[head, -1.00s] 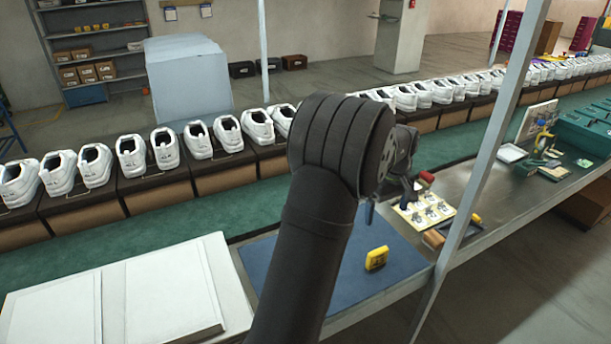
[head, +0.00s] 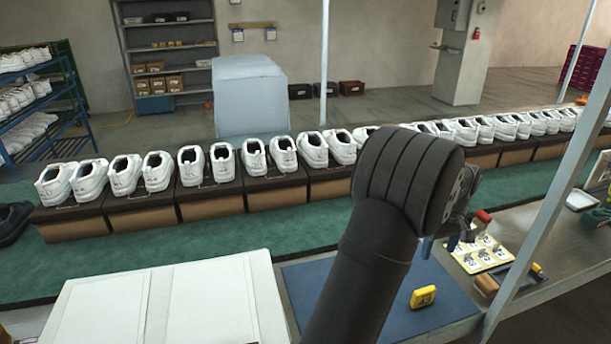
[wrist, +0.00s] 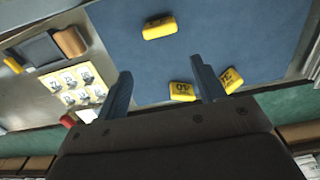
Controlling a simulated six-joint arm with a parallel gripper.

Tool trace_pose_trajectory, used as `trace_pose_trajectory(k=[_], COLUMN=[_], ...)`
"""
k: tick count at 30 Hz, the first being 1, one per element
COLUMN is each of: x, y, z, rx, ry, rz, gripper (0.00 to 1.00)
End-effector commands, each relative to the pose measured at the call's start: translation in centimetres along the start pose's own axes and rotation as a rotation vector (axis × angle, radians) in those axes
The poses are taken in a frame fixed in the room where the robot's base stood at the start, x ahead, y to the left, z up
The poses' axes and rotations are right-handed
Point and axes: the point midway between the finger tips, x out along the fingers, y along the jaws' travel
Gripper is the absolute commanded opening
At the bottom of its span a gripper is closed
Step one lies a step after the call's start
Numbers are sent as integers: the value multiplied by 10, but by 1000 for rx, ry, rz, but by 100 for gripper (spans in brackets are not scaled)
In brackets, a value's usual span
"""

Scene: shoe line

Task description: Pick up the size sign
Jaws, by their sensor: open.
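Yellow size signs lie on a blue mat (head: 440,275). One sign (head: 423,297) shows in the head view near the mat's front. In the wrist view one sign (wrist: 159,27) lies far ahead, one marked 40 (wrist: 182,92) lies just inside the right finger, and another (wrist: 231,79) lies just outside it, its number partly cut. I cannot tell which one the head view shows. My gripper (wrist: 162,82) is open and empty above the mat, its blue-grey fingers apart. In the head view my arm hides most of it.
A card of small numbered pieces (head: 483,252) and a brown block (head: 487,286) lie right of the mat. White boxes or lids (head: 165,305) stand left of it. A slanted post (head: 548,200) rises at the right. A line of white shoes on boxes (head: 275,190) runs behind.

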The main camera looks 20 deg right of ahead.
Motion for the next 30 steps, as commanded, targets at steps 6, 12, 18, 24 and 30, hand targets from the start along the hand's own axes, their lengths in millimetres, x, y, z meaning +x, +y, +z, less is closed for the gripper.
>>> trace_pose_trajectory(k=[6, 12, 18, 24, 30], x=[0, 0, 6, 13, 20], y=[0, -1, -8, -20, -33], z=[0, 0, 0, 2, 3], rx=[0, 18, 229, 588, 941], ry=[0, -1, -7, 13, 68], rz=[0, 3, 47, 121, 185], gripper=[45, 45, 45, 45, 45])
